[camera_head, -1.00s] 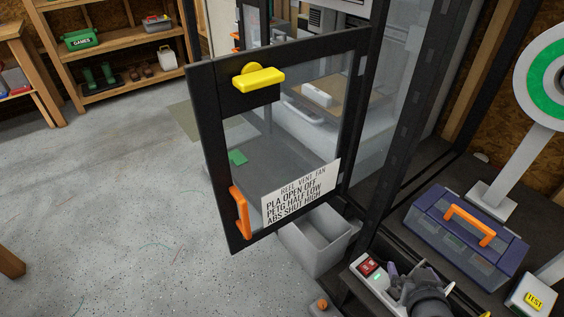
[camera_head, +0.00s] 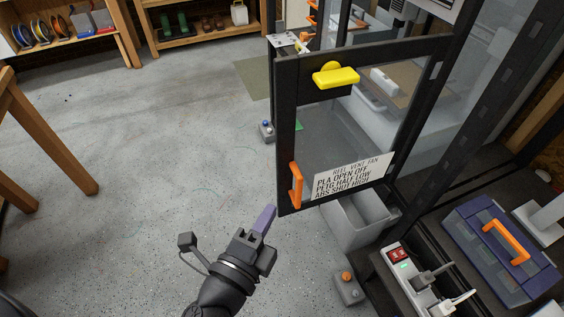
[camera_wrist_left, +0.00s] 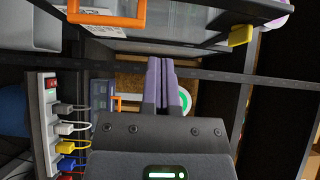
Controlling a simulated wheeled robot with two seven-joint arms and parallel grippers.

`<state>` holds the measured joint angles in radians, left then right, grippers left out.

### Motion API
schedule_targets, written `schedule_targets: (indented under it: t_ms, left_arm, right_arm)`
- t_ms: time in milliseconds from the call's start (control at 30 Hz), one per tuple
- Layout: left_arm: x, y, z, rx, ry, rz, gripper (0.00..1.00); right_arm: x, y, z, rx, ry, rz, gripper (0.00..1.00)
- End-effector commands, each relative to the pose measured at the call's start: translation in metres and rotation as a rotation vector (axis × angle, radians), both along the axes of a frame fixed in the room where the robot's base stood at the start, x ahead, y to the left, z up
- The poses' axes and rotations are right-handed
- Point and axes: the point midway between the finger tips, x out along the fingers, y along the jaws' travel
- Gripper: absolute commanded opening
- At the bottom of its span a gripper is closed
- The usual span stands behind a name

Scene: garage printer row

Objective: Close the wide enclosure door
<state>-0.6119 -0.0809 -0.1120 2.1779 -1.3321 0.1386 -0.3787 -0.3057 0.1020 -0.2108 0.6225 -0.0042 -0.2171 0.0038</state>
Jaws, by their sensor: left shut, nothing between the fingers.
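The wide enclosure door (camera_head: 345,128) stands swung open, a black frame around a clear pane. It carries a yellow latch knob (camera_head: 336,76), an orange handle (camera_head: 295,186) at its lower free corner and a white printed label (camera_head: 353,176). My left gripper (camera_head: 265,219) is shut and empty, just left of and below the handle in the picture, apart from the door. In the left wrist view the purple fingers (camera_wrist_left: 164,82) lie together, with the orange handle (camera_wrist_left: 107,18) and yellow knob (camera_wrist_left: 241,35) near the top edge. My right gripper is not in view.
A grey bin (camera_head: 360,222) stands below the door. A power strip (camera_head: 411,278) with plugs and a blue case (camera_head: 495,250) are at the right. A small box with an orange button (camera_head: 347,288) sits on the floor. Floor left of the door is mostly clear.

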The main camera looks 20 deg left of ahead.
Motion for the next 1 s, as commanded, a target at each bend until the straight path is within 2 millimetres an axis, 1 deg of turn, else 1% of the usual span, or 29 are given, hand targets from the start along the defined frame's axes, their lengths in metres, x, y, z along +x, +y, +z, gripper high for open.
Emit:
schedule_targets:
  t_ms: [33, 200, 300, 433, 600, 1000]
  left_arm:
    - [0.011, -0.002, 0.006, 0.0, -0.005, -0.001, 0.0]
    - [0.049, -0.008, 0.005, -0.002, -0.003, 0.0, 0.0]
    - [0.069, -0.012, 0.004, -0.002, -0.002, 0.001, 0.0]
    - [0.086, 0.001, 0.002, -0.001, 0.0, 0.001, 0.0]
    - [0.098, 0.01, 0.0, -0.003, 0.001, 0.002, 0.0]
    - [0.1, 0.012, 0.0, -0.004, 0.003, -0.001, 0.0]
  right_arm:
    - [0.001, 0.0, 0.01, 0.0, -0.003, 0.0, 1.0]
    - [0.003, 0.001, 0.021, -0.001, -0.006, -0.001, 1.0]
    - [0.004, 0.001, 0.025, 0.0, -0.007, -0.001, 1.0]
    - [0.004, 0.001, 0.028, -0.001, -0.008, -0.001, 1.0]
    - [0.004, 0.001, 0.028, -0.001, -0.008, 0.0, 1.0]
    - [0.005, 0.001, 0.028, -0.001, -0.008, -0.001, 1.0]
